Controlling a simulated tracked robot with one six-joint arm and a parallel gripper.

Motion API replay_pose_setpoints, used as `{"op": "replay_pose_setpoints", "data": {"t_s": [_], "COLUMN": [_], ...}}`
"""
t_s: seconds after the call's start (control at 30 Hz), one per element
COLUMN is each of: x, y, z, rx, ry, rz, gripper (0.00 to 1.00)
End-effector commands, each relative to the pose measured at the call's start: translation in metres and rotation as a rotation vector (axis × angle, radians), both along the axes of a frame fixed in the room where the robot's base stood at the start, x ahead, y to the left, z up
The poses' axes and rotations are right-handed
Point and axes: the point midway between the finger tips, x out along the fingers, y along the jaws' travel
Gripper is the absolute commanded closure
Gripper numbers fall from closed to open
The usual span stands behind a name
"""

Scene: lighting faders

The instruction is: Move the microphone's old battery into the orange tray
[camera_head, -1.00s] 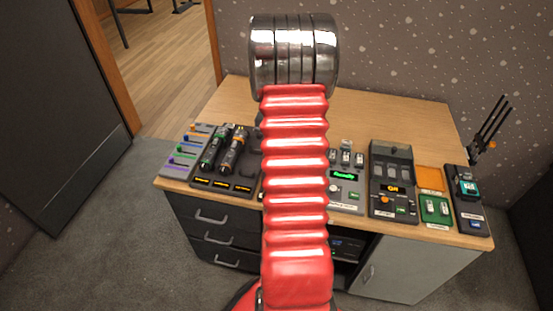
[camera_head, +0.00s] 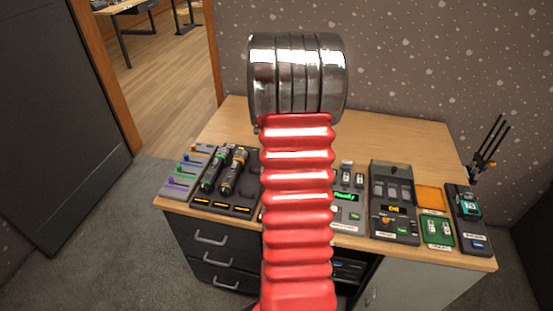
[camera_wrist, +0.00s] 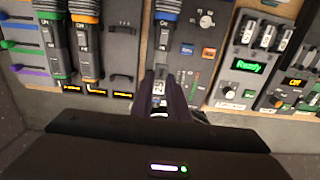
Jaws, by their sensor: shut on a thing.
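A dark microphone with a blue band (camera_wrist: 167,17) shows at the top middle of the wrist view, lying on a dark panel. My gripper (camera_wrist: 161,76) is just below it in the picture, at its lower end. Its dark fingers are shut on a small pale piece (camera_wrist: 159,88), which looks like the old battery; the fingers cover much of it. I cannot tell whether it is clear of the microphone. The orange tray (camera_head: 430,198) lies on the desk's right part in the head view. There my arm hides my gripper and this microphone.
Two other microphones, with green (camera_wrist: 53,38) and orange (camera_wrist: 87,38) bands, lie to the left. A "Ready" unit (camera_wrist: 245,66) stands to the right. In the head view, a green tray (camera_head: 436,241) holds small batteries in front of the orange tray. The desk's back strip (camera_head: 400,140) is clear.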

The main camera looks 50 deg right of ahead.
Motion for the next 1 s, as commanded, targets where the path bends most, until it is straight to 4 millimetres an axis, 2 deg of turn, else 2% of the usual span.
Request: {"op": "replay_pose_setpoints", "data": {"t_s": [0.23, 1.0], "x": [0.0, 0.0], "y": [0.0, 0.0], "z": [0.004, 0.036], "rx": [-0.001, -0.001], "ry": [0.0, 0.0], "rz": [0.0, 0.0], "gripper": [1.0, 1.0]}}
